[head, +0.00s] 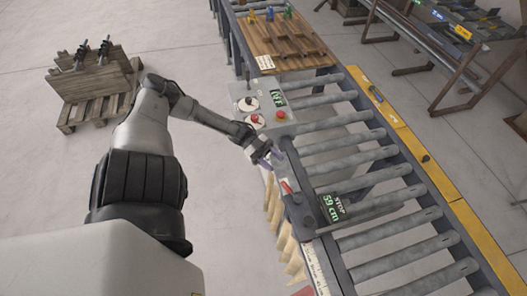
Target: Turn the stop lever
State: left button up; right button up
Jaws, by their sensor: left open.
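The stop lever (288,188) is a small red handle on the dark grey stop unit (302,214) at the near-left side of the roller conveyor. A display (333,207) on the stop unit reads "STOP 59 cm" in green. My left gripper (269,157) is open and empty, just above and left of the lever in the picture, apart from it as far as I can tell. The fingertips are small in this view. My right gripper is not in view.
A control panel (240,92) with red buttons, knobs and an "OFF" display stands behind my gripper. A wooden board (262,41) with coloured pieces lies at the conveyor's far end. A yellow rail (398,122) runs along the right. A pallet (76,116) stands far left.

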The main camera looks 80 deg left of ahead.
pick_arm(q)
jog(key=shift+p+v, duration=0.35)
jog(key=shift+v, duration=1.95)
